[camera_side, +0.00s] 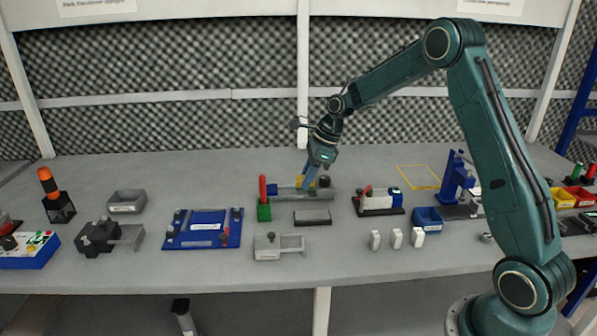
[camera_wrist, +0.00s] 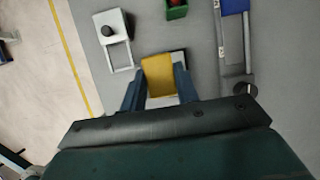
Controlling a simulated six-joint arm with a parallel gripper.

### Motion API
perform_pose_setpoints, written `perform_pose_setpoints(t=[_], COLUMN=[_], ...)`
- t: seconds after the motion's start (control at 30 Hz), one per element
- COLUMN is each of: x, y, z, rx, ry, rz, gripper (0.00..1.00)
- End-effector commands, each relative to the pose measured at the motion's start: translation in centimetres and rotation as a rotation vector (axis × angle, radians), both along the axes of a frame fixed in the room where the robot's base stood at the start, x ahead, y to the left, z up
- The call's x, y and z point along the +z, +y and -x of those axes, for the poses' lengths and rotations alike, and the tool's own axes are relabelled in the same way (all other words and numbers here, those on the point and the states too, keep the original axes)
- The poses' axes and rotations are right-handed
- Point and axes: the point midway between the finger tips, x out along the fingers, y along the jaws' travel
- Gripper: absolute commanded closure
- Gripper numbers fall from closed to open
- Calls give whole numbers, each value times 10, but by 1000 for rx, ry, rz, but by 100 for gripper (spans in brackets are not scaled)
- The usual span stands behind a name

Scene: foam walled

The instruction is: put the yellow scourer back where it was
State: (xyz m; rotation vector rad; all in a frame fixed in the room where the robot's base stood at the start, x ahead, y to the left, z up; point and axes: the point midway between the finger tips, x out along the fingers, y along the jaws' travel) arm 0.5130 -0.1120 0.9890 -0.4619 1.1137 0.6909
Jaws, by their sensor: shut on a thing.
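The yellow scourer (camera_wrist: 158,76) is between the two fingers of my gripper (camera_wrist: 157,82) in the wrist view, and the gripper is shut on it. In the side view a bit of the scourer (camera_side: 301,181) shows beside my gripper (camera_side: 308,186), the rest hidden by the fingers. It is held above the bench. A low grey tray-like block (camera_side: 312,218) lies on the bench in front. In the wrist view part of a pale, dark-edged thing (camera_wrist: 180,57) shows under the scourer, mostly hidden. I cannot tell the height between them.
A long grey fixture with a blue part (camera_side: 318,194) is close to my gripper, with a green block with a red handle (camera_side: 264,212) at its left end. A grey clamp fixture (camera_side: 278,246) stands nearer the front. Three white blocks (camera_side: 397,239) stand to the right.

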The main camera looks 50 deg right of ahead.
Motion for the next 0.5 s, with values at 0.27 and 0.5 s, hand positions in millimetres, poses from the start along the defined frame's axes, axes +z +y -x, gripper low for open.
perform_pose_setpoints(t=[0.27,0.5], x=[38,61], y=[12,24], z=[45,85], rx=[-1,0], ry=[-4,-3], rz=[1,2], gripper=[91,91])
